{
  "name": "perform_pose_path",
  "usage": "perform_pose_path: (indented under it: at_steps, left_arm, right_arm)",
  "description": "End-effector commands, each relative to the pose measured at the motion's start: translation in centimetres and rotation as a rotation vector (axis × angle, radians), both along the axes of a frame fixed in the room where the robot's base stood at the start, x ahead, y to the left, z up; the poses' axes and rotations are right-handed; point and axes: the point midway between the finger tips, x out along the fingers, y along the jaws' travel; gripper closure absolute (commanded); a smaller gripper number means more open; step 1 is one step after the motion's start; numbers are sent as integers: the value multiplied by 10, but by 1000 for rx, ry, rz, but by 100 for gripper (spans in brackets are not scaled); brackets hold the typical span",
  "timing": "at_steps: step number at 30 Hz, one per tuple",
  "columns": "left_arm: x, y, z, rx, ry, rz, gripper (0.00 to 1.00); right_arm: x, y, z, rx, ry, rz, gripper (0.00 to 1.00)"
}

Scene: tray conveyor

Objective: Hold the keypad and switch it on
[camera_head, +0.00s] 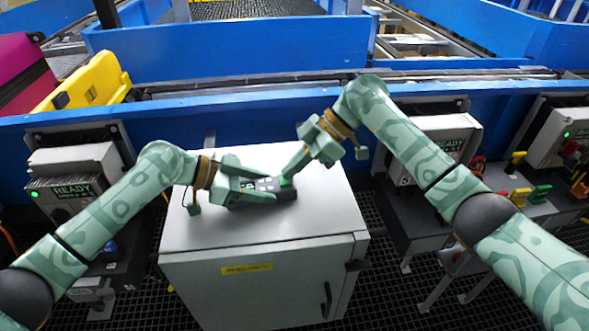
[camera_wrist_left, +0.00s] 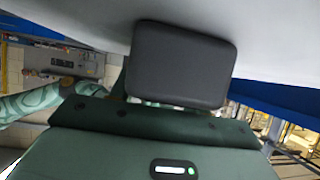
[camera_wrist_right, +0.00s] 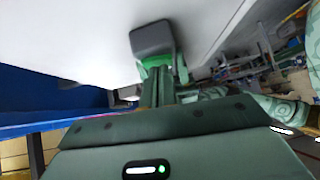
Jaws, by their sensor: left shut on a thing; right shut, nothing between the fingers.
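The keypad (camera_head: 268,186) is a small dark device with light keys, over the top of the grey cabinet. My left gripper (camera_head: 262,187) is shut on it from the left. In the left wrist view the keypad (camera_wrist_left: 180,65) shows as a plain dark rounded slab beyond the gripper. My right gripper (camera_head: 288,174) is shut and empty, its tips at the keypad's right end, by a green patch. In the right wrist view the keypad (camera_wrist_right: 152,38) shows a dark end and green just past the fingertips. Whether the fingertips touch it I cannot tell.
The grey cabinet (camera_head: 245,231) has a clear top around the keypad and a yellow label in front. Machines with READY screens stand left (camera_head: 75,160) and right (camera_head: 447,138). A blue conveyor wall (camera_head: 235,52) runs behind, with a yellow tray (camera_head: 92,84) at left.

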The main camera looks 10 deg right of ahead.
Motion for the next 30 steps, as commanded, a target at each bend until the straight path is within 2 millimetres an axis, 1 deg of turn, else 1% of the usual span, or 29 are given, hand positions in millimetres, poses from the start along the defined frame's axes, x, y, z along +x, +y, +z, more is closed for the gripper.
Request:
perform_pose_path:
  at_steps: [12, 16, 19, 22, 24, 30]
  left_arm:
    - [0, 0, -1, 0, 1, 0, 82]
    - [0, 0, -1, 0, 1, 0, 82]
    - [0, 0, -1, 0, 1, 0, 82]
    - [0, 0, -1, 0, 1, 0, 82]
    - [0, 0, -1, 0, 1, 0, 82]
    - [0, 0, -1, 0, 1, 0, 82]
  right_arm:
    - [3, 1, 2, 2, -1, 1, 100]
    - [4, 1, 9, 2, -3, 1, 100]
    - [6, 1, 22, 2, -5, 2, 100]
    - [9, 1, 43, 1, -6, 1, 100]
    - [12, -13, 54, -1, -2, -3, 100]
    - [18, -44, 85, 0, -1, -3, 100]
